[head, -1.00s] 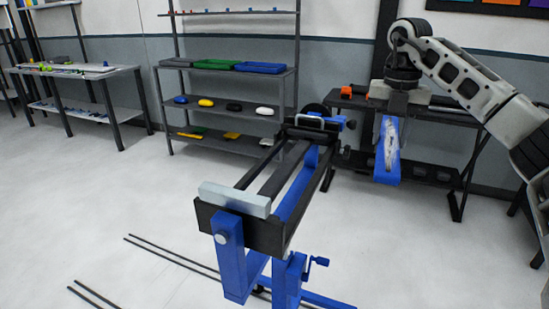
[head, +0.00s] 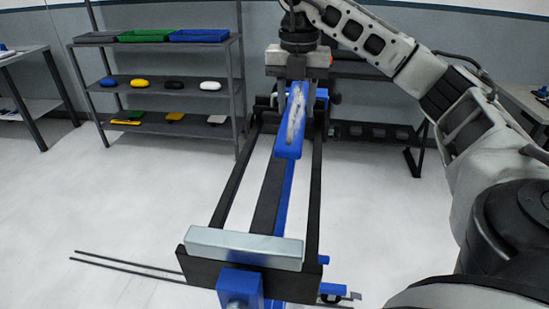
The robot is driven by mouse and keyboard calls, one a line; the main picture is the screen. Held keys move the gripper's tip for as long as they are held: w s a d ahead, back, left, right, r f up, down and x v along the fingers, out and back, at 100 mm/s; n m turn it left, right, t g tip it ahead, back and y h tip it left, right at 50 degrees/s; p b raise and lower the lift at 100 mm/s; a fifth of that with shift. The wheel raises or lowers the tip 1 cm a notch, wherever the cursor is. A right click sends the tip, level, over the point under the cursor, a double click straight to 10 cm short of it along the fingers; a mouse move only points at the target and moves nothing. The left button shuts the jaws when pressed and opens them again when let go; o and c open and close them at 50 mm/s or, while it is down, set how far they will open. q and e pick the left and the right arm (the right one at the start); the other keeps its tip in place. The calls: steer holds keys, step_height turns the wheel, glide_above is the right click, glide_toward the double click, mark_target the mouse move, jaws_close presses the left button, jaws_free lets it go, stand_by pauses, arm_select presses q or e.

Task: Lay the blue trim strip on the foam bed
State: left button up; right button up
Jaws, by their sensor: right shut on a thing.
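The blue trim strip (head: 291,122) is a blue piece with a whitish, streaked upper face. It hangs from my right gripper (head: 297,72), which is shut on its far end. Its near end points toward me and tilts down. In the picture the strip overlaps the far half of a long stand; the gap in height cannot be told. The stand has black side rails and a dark strip (head: 269,195) down the middle, which looks like the foam bed. The strip and gripper hide part of its far end. My left gripper is not in view.
A pale metal bar (head: 244,248) lies across the stand's near end. A shelf rack (head: 160,85) with trays and small coloured items stands at the back left. A dark bench (head: 375,130) stands behind the stand. Thin dark rods (head: 125,265) lie on the floor at left.

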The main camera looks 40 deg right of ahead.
steer(key=b, duration=0.2)
glide_toward(276, 168)
steer(key=shift+d+f, duration=0.75)
steer(key=shift+a+f, duration=0.55)
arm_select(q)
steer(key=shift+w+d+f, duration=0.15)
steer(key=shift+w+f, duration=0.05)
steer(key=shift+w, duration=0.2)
arm_select(e)
steer(key=shift+a+f, duration=0.2)
steer(key=shift+f, duration=1.5)
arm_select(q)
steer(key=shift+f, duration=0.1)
arm_select(e)
steer(key=shift+f, duration=0.15)
steer(key=o, duration=1)
steer(key=shift+o, duration=0.2)
